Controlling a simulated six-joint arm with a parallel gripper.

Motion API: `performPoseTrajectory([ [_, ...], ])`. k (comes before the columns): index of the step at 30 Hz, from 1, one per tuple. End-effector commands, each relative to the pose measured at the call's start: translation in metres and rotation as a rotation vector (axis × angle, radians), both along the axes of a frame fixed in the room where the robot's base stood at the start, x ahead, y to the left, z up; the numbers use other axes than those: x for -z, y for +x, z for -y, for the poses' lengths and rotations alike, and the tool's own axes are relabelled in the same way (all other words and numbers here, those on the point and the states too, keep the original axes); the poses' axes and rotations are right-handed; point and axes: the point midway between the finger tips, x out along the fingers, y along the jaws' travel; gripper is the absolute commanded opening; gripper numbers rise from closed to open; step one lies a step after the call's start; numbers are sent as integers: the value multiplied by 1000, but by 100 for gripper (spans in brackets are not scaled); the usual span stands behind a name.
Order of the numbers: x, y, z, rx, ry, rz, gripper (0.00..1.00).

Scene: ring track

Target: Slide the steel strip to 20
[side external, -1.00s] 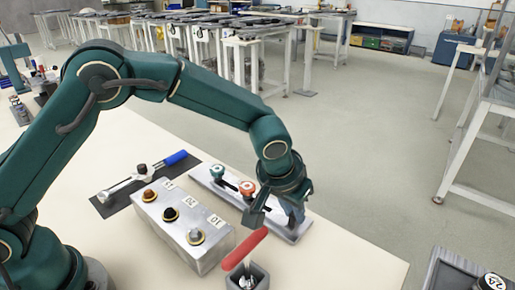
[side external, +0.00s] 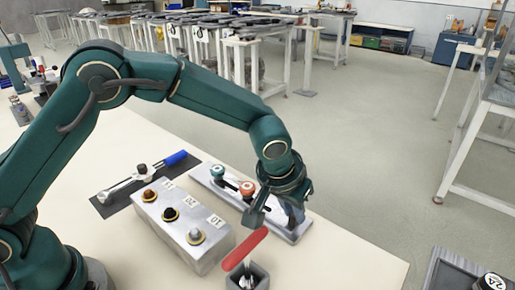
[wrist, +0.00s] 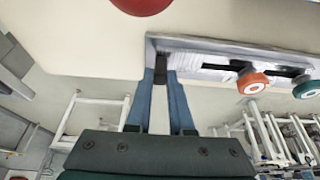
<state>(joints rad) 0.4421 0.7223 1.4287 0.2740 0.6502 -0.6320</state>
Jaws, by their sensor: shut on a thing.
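The steel strip (side external: 213,187) is a long silver plate on the table, slotted, with a green knob (side external: 217,171) and an orange knob (side external: 247,188) on it. In the wrist view the strip (wrist: 205,45) runs across the top, with the orange knob (wrist: 252,82) to the right of my fingers. My gripper (side external: 272,212) is at the strip's near right end. Its fingers (wrist: 161,74) are shut on a small dark piece at the slot's end. The fingers hide part of the strip in the side view. I cannot make out a scale on it.
A metal block (side external: 203,257) with several knobs and number labels, one reading 20, stands left of the strip. A red handle (side external: 245,248) rises from a grey holder (side external: 259,279) close in front of my gripper. A blue-handled tool (side external: 175,158) lies on a dark mat.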

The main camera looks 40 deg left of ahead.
Motion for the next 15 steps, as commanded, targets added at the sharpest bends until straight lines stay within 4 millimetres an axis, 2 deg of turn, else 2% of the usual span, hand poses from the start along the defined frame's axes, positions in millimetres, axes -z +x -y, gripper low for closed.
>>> performPoseTrajectory([
  [11,-1,-1,0,-1,0,-2,0],
  [15,-1,0,-10,-4,0,-2,0],
])
